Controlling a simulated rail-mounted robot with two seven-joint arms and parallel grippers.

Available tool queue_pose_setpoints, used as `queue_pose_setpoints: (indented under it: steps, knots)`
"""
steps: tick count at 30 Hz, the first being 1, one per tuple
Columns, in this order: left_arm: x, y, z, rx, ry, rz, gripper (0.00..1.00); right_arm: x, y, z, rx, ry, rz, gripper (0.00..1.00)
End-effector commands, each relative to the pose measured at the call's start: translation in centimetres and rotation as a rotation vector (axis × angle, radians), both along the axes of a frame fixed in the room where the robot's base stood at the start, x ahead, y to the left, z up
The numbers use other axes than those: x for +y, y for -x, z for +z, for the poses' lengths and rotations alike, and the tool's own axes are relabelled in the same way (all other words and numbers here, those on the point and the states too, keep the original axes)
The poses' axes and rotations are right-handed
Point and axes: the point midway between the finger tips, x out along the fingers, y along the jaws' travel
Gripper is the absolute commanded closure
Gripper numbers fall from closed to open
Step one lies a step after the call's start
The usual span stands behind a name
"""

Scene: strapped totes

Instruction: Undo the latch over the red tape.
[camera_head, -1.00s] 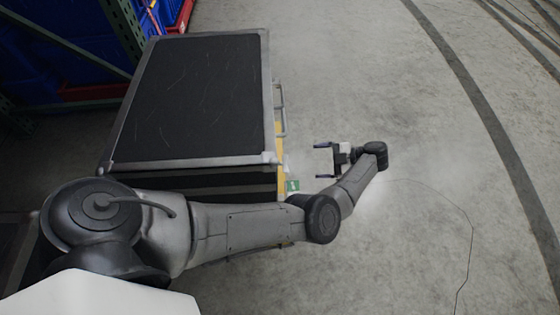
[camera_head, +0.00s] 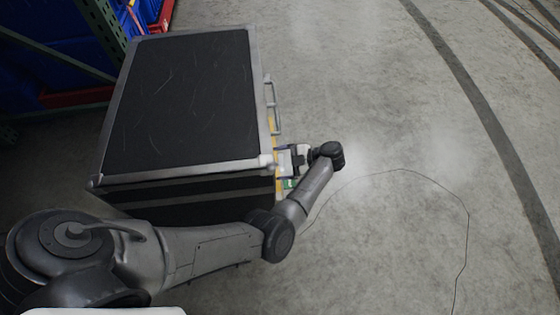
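A large black case (camera_head: 190,100) with grey metal edges stands at the left of the picture. My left gripper (camera_head: 284,161) is at the case's right side, near its front corner, with its fingers pointing left at the side. The fingers look spread apart, with a small pale part of the case side between or just behind them. I cannot tell whether they touch it. No red tape and no clear latch shows; the right side is seen very steeply and partly covered by the gripper. My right gripper is not in view.
A metal handle (camera_head: 273,103) sticks out of the case's right side, beyond my gripper. A yellow strip and a green label (camera_head: 290,183) show on that side. Blue bins (camera_head: 60,50) on a green rack stand behind left.

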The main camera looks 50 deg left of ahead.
Motion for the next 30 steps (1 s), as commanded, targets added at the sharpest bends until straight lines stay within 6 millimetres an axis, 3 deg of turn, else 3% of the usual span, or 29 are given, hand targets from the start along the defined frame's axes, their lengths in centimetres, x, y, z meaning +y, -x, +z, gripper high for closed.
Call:
queue_pose_setpoints:
  steps: [6, 21, 30]
  knots:
    - [0.01, 0.01, 0.00, 0.000, 0.000, 0.000, 0.13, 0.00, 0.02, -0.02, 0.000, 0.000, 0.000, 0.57]
    - [0.00, 0.00, 0.00, 0.000, 0.000, 0.000, 0.60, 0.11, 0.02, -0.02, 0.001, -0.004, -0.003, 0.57]
    - [-0.08, 0.03, -0.02, -0.029, -0.041, 0.000, 0.60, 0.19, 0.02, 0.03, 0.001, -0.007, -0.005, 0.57]
